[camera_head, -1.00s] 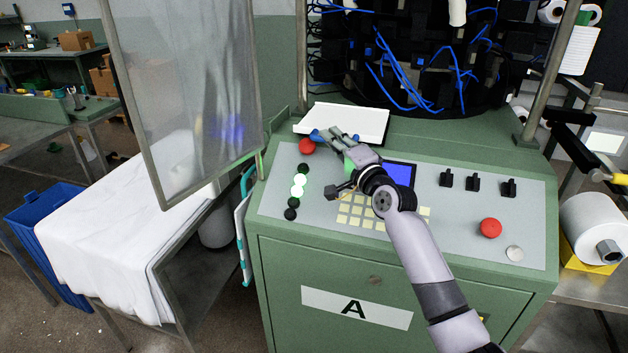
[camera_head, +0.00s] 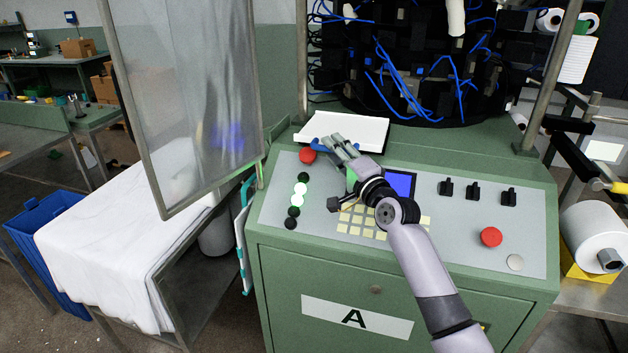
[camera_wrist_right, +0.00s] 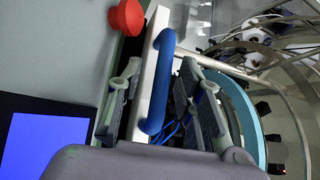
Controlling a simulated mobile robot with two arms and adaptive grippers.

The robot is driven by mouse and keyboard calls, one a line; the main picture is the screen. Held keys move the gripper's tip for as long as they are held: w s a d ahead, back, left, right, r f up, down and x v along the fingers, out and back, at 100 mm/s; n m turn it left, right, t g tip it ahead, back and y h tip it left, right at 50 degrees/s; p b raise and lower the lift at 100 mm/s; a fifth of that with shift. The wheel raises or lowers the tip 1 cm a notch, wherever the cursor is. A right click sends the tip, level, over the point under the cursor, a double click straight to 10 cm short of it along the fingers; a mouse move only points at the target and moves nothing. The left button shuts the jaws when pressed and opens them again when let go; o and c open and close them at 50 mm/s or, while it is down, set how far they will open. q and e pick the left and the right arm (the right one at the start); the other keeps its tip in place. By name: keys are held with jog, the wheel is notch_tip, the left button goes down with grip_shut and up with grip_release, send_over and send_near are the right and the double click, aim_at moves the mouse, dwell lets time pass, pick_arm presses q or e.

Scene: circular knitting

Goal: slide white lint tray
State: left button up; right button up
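The white lint tray (camera_head: 352,128) lies on the green machine's top ledge, below the dark knitting head. Its blue handle (camera_head: 318,144) is partly hidden by my right gripper (camera_head: 338,143) in the head view. In the right wrist view, the tray's white front edge (camera_wrist_right: 149,80) and the curved blue handle (camera_wrist_right: 168,85) lie between the two spread fingers of my right gripper (camera_wrist_right: 161,65). The fingers are open with gaps to either side, and I see no firm contact. My left gripper is not in view.
A red button (camera_head: 307,156) is close to the tray's left front corner and also shows in the wrist view (camera_wrist_right: 126,16). The sloped panel holds a blue screen (camera_head: 400,183), a keypad and black knobs. A framed clear door (camera_head: 185,100) stands open at left.

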jog(key=shift+p+v, duration=1.15)
jog(key=shift+v, duration=1.5)
